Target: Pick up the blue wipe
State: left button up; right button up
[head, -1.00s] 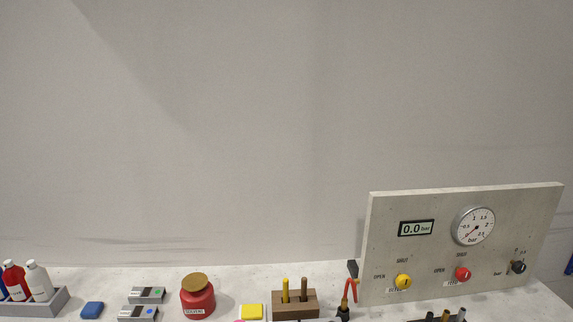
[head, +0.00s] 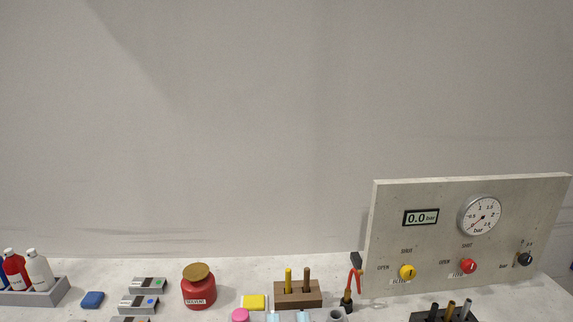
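A small blue block-shaped thing, which looks like the blue wipe (head: 92,300), lies on the pale bench top at the lower left of the head view. It sits between the grey bottle rack and the grey boxes, apart from both. Neither of my grippers is in view, so I cannot see whether they are open or shut.
The grey rack (head: 42,297) holds bottles at the far left. Grey boxes (head: 139,304), a red solvent jar (head: 199,289), a yellow block (head: 253,302) and a wooden holder (head: 299,296) stand rightward. A gauge panel (head: 393,205) rises at right.

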aim_at(92, 300)
jog(key=u, duration=1.3)
